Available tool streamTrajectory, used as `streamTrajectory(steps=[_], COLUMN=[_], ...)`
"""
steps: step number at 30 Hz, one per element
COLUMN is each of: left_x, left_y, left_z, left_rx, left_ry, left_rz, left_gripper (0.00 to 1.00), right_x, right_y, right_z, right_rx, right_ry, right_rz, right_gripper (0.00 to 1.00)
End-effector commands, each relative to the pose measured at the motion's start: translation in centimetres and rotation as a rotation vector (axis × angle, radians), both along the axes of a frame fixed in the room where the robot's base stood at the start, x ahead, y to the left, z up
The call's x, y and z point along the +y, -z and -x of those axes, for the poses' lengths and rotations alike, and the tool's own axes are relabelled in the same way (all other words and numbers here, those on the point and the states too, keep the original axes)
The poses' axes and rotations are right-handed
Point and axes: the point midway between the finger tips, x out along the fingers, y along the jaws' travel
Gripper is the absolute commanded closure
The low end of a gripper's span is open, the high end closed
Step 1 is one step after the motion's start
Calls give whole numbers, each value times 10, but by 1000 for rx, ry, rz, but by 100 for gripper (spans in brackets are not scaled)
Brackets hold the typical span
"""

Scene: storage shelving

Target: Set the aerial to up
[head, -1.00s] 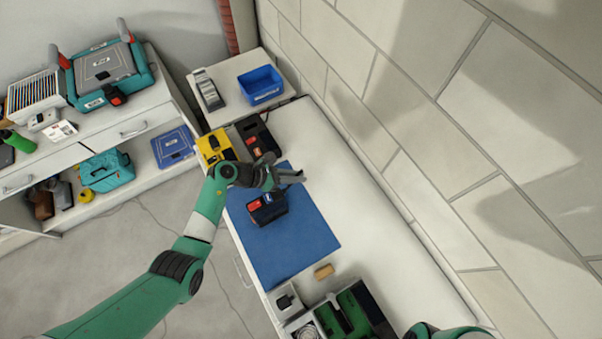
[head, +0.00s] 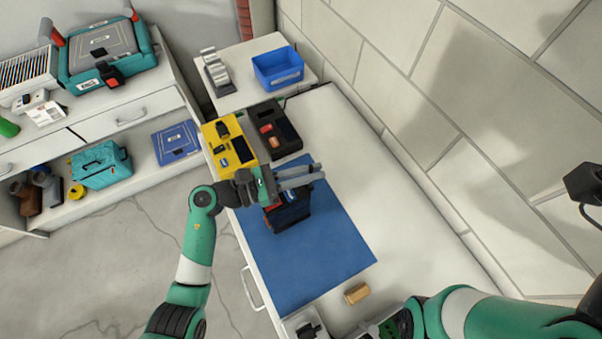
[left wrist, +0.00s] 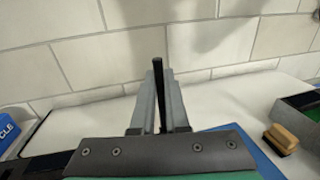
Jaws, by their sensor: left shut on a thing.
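A dark boxy device (head: 288,213) with red and blue parts stands on the blue mat (head: 320,260) in the head view. My left gripper (head: 312,173) is above it and covers much of its top. In the left wrist view a thin black rod, the aerial (left wrist: 158,75), stands nearly upright between the two grey fingers of the left gripper (left wrist: 157,100). The fingers are closed on it and its tip rises above them. Its foot is hidden.
A yellow case (head: 226,142) and a black tray (head: 272,130) lie beyond the mat. A blue bin (head: 278,68) stands farther back. A wooden-topped block (head: 356,293) lies near the mat's front edge. The white bench right of the mat is clear, up to the wall.

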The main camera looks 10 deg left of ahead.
Motion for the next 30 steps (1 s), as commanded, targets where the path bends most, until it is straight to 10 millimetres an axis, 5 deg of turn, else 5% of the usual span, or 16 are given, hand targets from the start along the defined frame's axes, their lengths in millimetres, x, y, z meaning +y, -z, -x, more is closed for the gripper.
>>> streamTrajectory(steps=[12, 13, 18, 30], left_x=[-2, -2, -2, 10], left_y=[4, 4, 2, 1], left_z=[1, 1, 1, 5], left_rx=[4, 4, 2, -2], left_ry=[4, 4, 4, 1], left_rz=[2, 2, 3, 5], left_gripper=[100, 82, 56, 56], right_x=[0, 0, 0, 0], right_y=[2, 2, 2, 2], right_z=[0, 0, 0, 0], right_rx=[0, 0, 0, 0], right_ry=[0, 0, 0, 0], right_rz=[0, 0, 0, 0], right_gripper=[100, 100, 100, 100])
